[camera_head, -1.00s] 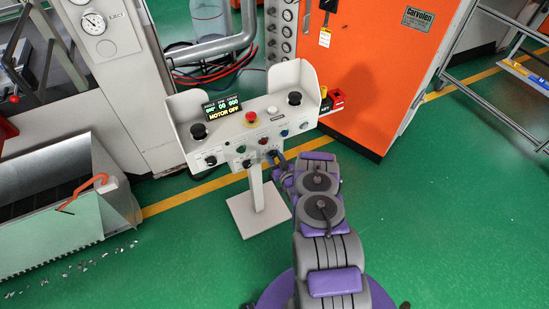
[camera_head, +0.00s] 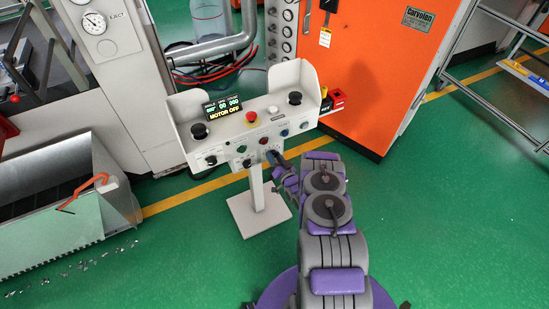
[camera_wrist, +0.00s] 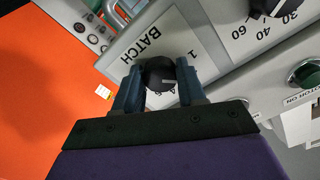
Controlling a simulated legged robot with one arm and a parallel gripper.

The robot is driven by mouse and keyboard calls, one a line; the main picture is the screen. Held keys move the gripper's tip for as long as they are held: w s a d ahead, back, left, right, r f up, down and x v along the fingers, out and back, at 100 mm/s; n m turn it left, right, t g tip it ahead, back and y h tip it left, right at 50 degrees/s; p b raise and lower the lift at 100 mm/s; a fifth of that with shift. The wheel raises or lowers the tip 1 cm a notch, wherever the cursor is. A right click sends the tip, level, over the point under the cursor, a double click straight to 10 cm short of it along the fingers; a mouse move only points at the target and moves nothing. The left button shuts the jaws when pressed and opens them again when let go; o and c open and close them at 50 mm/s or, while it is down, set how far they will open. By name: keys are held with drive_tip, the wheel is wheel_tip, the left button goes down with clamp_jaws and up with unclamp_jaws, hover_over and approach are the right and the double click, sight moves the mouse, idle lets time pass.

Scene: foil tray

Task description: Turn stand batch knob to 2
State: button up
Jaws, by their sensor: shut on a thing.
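The white control stand (camera_head: 230,152) stands upright on a single post, with knobs and buttons on its sloped panel. The black batch knob (camera_wrist: 160,72) is beside the word BATCH in the wrist view, where a "1" is readable near it. The other marks are partly hidden by my fingers. My gripper (camera_wrist: 158,82) has its two blue fingers on either side of the knob and is shut on it. In the head view my gripper (camera_head: 271,157) reaches the lower front of the panel and covers the knob.
A red emergency button (camera_head: 251,117) is above. An orange cabinet (camera_head: 370,70) stands behind right. Green floor lies around the stand.

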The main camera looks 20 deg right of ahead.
drive_tip(key=shift+d, duration=0.15)
drive_tip(key=o, duration=1.1)
drive_tip(key=shift+c, duration=0.2)
drive_tip(key=shift+s, duration=0.1)
drive_tip(key=s+p, duration=0.4)
drive_tip(key=s, duration=1.3)
drive_tip(key=shift+d, duration=0.3)
drive_tip(key=shift+s+f, duration=0.15)
drive_tip(key=shift+s, duration=0.05)
